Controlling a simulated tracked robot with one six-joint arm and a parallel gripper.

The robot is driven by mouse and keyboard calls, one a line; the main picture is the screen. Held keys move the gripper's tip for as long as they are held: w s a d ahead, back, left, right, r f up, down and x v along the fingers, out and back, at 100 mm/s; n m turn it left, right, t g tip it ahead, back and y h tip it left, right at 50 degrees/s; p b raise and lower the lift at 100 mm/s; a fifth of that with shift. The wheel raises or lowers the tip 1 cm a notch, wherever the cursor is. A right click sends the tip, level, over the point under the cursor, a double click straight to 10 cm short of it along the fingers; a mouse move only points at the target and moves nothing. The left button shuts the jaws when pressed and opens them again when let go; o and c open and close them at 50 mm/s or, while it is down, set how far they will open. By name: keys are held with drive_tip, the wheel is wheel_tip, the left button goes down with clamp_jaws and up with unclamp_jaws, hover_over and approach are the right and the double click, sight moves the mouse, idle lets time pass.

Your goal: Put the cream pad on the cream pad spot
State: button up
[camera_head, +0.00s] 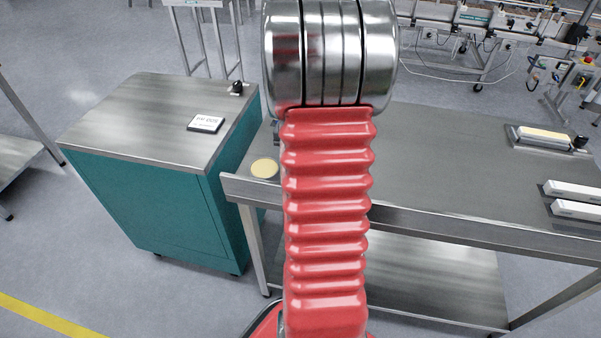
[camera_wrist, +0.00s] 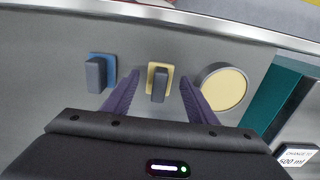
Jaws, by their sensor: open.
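A cream square pad (camera_wrist: 151,72) with a dark grey block standing on it lies on the metal table in the wrist view. My gripper (camera_wrist: 160,78) is open, with one finger to each side of this block and gaps on both sides. A round cream disc (camera_wrist: 224,88) in a metal rim lies just right of my right finger. It also shows in the head view (camera_head: 264,168) near the table's left end. I cannot tell which marking is the cream pad spot. My arm hides the gripper and the square pad in the head view.
A blue square pad (camera_wrist: 94,66) with a dark block lies left of my gripper. A teal cabinet (camera_head: 165,205) with a sign (camera_head: 205,123) stands left of the table. A tray with a cream strip (camera_head: 545,133) and white bars (camera_head: 575,191) lie at the right. The table's middle is clear.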

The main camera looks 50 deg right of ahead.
wheel_tip(320, 180, up, 11)
idle(0.4)
drive_tip(key=shift+a+f, duration=0.1)
idle(0.6)
drive_tip(key=w+a+r+n+t+h, duration=0.1)
drive_tip(key=w+a+r+n, duration=0.15)
drive_tip(key=a, duration=0.75)
drive_tip(key=w+a+r+n+t, duration=0.1)
drive_tip(key=a+r+n, duration=0.3)
drive_tip(key=a, duration=0.6)
drive_tip(key=s+a+n+t, duration=0.1)
drive_tip(key=s+a+n, duration=0.2)
drive_tip(key=a, duration=0.5)
drive_tip(key=s+a+n+t+y, duration=0.1)
drive_tip(key=s+a+n+t, duration=0.1)
drive_tip(key=a, duration=0.6)
drive_tip(key=shift+s+a+r+n+t, duration=0.3)
drive_tip(key=shift+s+r+n, duration=0.1)
drive_tip(key=shift+s+n, duration=0.45)
drive_tip(key=shift+w+d, duration=0.1)
drive_tip(key=shift+c, duration=0.3)
